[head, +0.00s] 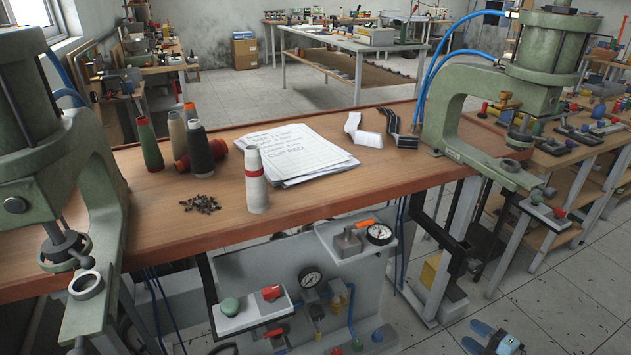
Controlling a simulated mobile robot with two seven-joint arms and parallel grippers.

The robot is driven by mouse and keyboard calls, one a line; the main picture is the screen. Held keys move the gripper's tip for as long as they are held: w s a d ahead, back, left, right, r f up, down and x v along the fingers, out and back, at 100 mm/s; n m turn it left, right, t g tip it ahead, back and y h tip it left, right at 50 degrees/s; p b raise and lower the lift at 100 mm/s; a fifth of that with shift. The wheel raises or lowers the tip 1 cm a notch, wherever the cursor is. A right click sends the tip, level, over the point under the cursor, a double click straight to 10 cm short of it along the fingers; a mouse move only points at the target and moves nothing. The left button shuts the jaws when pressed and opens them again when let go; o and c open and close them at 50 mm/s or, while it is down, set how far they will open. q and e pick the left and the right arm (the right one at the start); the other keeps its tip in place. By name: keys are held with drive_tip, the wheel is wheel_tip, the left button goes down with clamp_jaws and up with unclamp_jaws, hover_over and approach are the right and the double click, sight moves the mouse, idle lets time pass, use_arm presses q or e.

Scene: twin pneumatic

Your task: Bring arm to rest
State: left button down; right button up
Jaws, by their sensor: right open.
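My right gripper (494,337) shows at the bottom right edge of the head view. Its two blue-tipped fingers are apart with nothing between them. It is low, in front of the floor, to the right of the grey control cabinet and away from the wooden bench (330,206). Most of the right arm is outside the frame. I cannot make out my left gripper in this view.
Green presses stand at the bench's left (80,190) and right (470,105). Thread cones, papers (295,153), a white-and-red cone (256,180) and small dark parts (200,204) lie between. A valve cabinet (325,270) stands below. Floor (560,275) at right is clear.

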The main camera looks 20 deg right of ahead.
drive_tip(key=s+a+r+m+g, duration=0.15)
drive_tip(key=a+r+m, duration=0.3)
drive_tip(key=a, duration=0.75)
drive_tip(key=s+a+r+m+g+h, duration=0.1)
drive_tip(key=s+a+r+m, duration=0.35)
drive_tip(key=a, duration=0.75)
drive_tip(key=a+r+m+g, duration=0.2)
drive_tip(key=a+m, duration=0.5)
drive_tip(key=a, duration=0.6)
use_arm(q)
wheel_tip(320, 180, up, 17)
drive_tip(key=s+a+p, duration=0.1)
drive_tip(key=a+p, duration=0.1)
drive_tip(key=p, duration=2.5)
drive_tip(key=shift+s+a+g+y+p, duration=0.15)
drive_tip(key=shift+s+g+y+p, duration=0.2)
drive_tip(key=shift+g+y+p, duration=0.05)
use_arm(e)
wheel_tip(320, 180, up, 17)
drive_tip(key=s+d, duration=0.2)
drive_tip(key=d, duration=0.1)
drive_tip(key=shift+f+n+h, duration=0.15)
drive_tip(key=shift+n+h, duration=0.25)
drive_tip(key=shift+f+g, duration=0.1)
drive_tip(key=shift+g, duration=0.15)
